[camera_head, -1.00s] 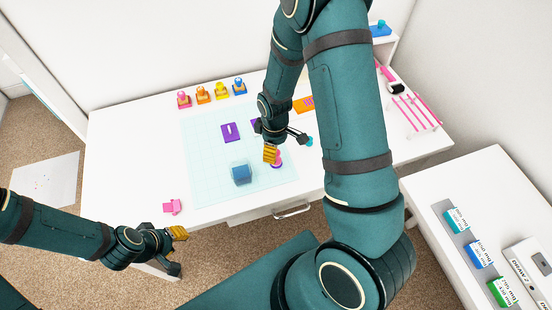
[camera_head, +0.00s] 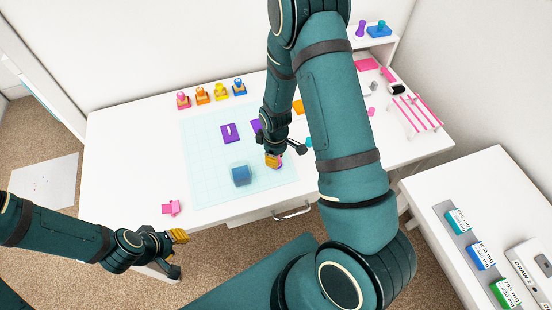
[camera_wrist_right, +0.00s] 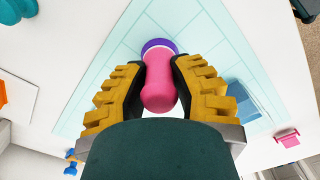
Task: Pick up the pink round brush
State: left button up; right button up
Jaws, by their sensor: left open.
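The pink round brush (camera_wrist_right: 158,85), with a purple round base (camera_wrist_right: 158,46), stands on the pale teal grid mat (camera_wrist_right: 105,60) in the right wrist view. My right gripper (camera_wrist_right: 160,70) has one finger on each side of its pink handle, very close to it; whether both fingers press on it I cannot tell. In the head view my right gripper (camera_head: 274,160) is low over the mat (camera_head: 205,180) and hides most of the brush. My left gripper (camera_head: 179,252) is open and empty in front of the table's front edge, apart from everything.
A translucent blue box (camera_head: 241,175) stands left of the right gripper on the mat. Purple pieces (camera_head: 230,132) lie behind it. Several coloured stamps (camera_head: 211,92) line the back. A pink piece (camera_head: 171,208) is front left. A pink striped rack (camera_head: 417,112) stands right.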

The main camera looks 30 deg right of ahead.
grip_shut()
notch_tip(320, 180, up, 10)
jog(key=shift+p, duration=0.75)
jog(key=shift+o, duration=1.5)
grip_release()
grip_shut()
